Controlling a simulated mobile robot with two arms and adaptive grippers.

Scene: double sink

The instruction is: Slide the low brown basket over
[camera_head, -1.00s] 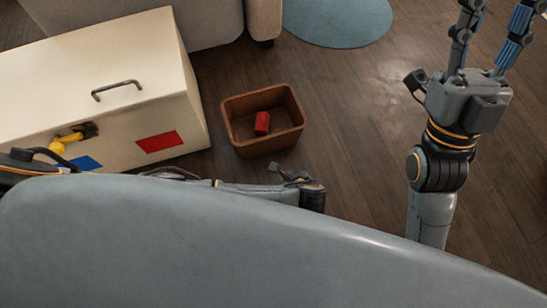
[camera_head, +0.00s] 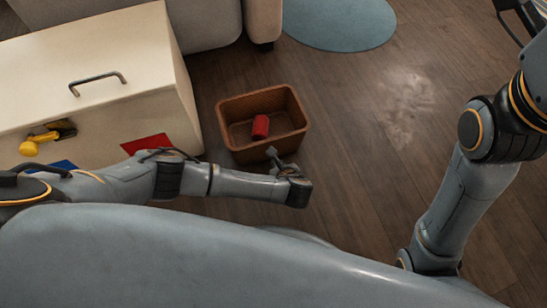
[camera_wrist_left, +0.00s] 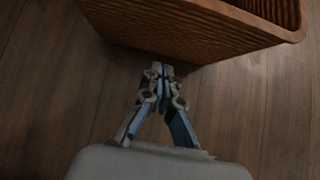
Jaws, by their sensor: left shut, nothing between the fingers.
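The low brown basket (camera_head: 231,141) stands upright on the wooden floor, right of the white chest, with a red block (camera_head: 260,127) inside it. In the left wrist view, the basket's ribbed wall (camera_wrist_left: 190,30) fills the top. My left gripper (camera_wrist_left: 158,72) is shut and empty, its fingertips low at the foot of that wall; I cannot tell whether they touch it.
A white chest (camera_head: 95,45) with a dark handle stands on the left; a yellow object (camera_head: 38,140) is at its front. A sofa (camera_head: 190,22) and round blue rug (camera_head: 340,20) are behind. The floor (camera_head: 345,120) right of the basket is clear.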

